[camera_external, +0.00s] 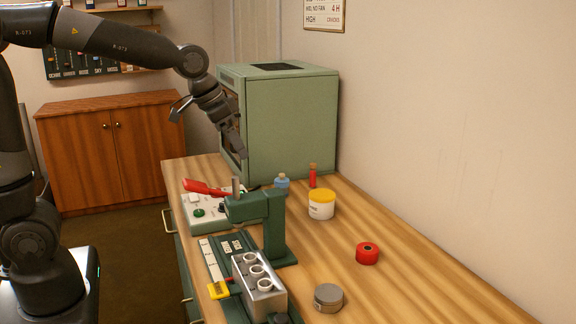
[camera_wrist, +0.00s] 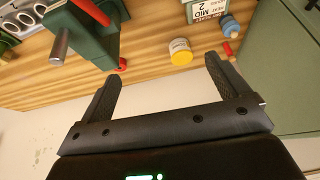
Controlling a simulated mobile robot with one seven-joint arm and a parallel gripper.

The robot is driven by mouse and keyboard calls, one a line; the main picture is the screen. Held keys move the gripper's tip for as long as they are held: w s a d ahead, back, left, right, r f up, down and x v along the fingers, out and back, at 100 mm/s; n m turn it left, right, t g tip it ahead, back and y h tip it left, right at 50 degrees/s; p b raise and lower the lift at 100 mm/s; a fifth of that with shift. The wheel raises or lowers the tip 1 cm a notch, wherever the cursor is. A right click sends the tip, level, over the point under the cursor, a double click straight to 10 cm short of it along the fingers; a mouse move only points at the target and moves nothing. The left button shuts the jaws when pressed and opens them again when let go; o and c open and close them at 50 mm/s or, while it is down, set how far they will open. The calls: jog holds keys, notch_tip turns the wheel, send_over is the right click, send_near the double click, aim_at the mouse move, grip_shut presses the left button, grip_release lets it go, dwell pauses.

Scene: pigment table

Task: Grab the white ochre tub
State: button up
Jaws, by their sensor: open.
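The white tub with a yellow lid (camera_external: 321,206) stands upright on the wooden table, to the right of the green press. Its label is too small to read. In the wrist view the tub (camera_wrist: 180,50) shows beyond the fingertips, in the gap between the two fingers and nearer the right one. My gripper (camera_external: 212,128) is raised above the far left end of the table, in front of the green cabinet, well away from the tub. In the wrist view my gripper (camera_wrist: 160,72) is open with nothing between its fingers.
The green press (camera_external: 275,225) stands left of the tub. A red roll (camera_external: 367,253) and a grey tin (camera_external: 328,298) lie nearer. The green cabinet (camera_external: 300,125) stands at the back.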

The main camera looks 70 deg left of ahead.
jog(key=w+a+f, duration=0.1)
jog(key=w+f, duration=0.2)
jog(key=w, duration=0.3)
jog(key=w+a+f, duration=0.1)
jog(key=w+f, duration=0.2)
jog(key=w, duration=0.3)
send_near(322, 203)
jog(key=w+a+f, duration=0.1)
jog(key=w+a, duration=0.1)
jog(key=a, duration=0.1)
jog(key=x, duration=1.1)
jog(key=shift+s+a+f, duration=0.2)
jog(key=shift+s+f, duration=0.05)
jog(key=shift+c, duration=0.4)
jog(key=c, duration=1.1)
jog(key=shift+r, duration=0.15)
jog(key=shift+c, duration=0.2)
